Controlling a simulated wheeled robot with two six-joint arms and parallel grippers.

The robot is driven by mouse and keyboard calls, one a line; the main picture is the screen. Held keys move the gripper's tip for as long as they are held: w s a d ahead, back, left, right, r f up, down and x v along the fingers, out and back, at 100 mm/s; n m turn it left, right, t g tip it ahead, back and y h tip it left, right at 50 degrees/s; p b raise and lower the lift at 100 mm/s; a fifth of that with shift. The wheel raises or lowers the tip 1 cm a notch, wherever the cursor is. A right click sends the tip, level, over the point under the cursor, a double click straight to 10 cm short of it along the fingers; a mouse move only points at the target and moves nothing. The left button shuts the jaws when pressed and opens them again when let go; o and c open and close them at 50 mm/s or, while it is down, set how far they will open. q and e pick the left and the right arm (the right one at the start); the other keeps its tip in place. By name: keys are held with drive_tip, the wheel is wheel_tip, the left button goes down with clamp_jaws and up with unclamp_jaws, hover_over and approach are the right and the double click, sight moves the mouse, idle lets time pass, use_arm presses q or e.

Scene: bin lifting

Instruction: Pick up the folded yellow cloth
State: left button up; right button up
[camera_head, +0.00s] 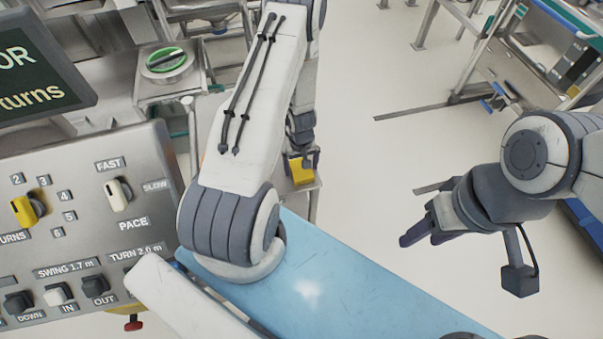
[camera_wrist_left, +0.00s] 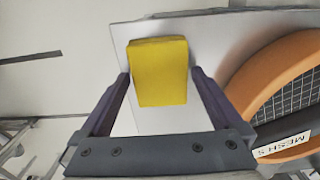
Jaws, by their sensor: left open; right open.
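The folded yellow cloth (camera_head: 301,172) lies on a small grey metal stand (camera_head: 303,197), partly behind my left gripper in the head view. In the left wrist view the cloth (camera_wrist_left: 158,72) is a yellow block on a pale plate (camera_wrist_left: 205,25). My left gripper (camera_head: 302,160) is open, with its dark fingers on either side of the cloth in the wrist view (camera_wrist_left: 158,82). I cannot tell whether the fingers touch it. My right gripper (camera_head: 420,232) is open and empty, over bare floor at the right, well apart from the cloth.
A control panel (camera_head: 85,235) with switches and a dark screen (camera_head: 35,70) stands at the left. An orange-rimmed mesh sieve (camera_wrist_left: 262,75) is right of the cloth in the wrist view. A metal frame rack (camera_head: 480,60) stands at the upper right. Open floor (camera_head: 370,150) lies between.

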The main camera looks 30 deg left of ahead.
use_arm(q)
drive_tip(key=c, duration=1.1)
drive_tip(key=shift+r, duration=0.15)
wheel_tip(320, 180, up, 10)
drive_tip(key=p, duration=1)
